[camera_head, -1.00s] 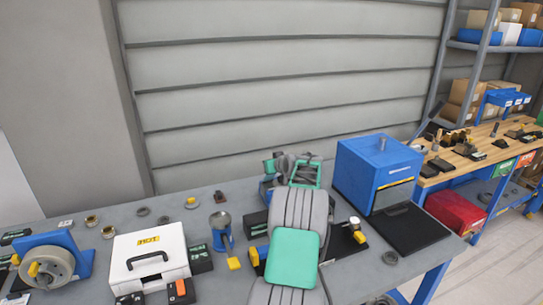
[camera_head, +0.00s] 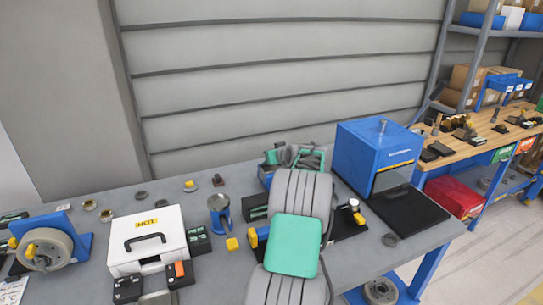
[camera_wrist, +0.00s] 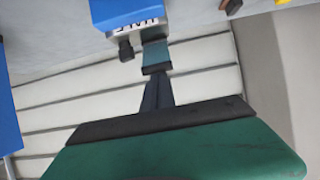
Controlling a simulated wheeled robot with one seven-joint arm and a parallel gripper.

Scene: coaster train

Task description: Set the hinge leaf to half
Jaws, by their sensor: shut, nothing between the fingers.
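My arm covers the middle of the bench in the head view, and my gripper's fingers are hidden behind it. In the wrist view my gripper (camera_wrist: 156,52) is shut and empty, its fingers close together. Its tips are close to a blue block (camera_wrist: 127,10) with a white label that seems to read HALF. A dark knob (camera_wrist: 125,50) sticks out below that label, just left of the fingertips. I cannot make out the hinge leaf or its angle for certain. In the head view a dark base with a yellow-and-white part (camera_head: 352,212) shows right of my arm.
A blue box machine (camera_head: 376,155) with a black mat (camera_head: 408,212) stands right of my arm. A white case (camera_head: 147,240), a blue cup stand (camera_head: 219,214) and a yellow block (camera_head: 232,244) lie to the left. Green-framed gear (camera_head: 292,160) stands behind my arm.

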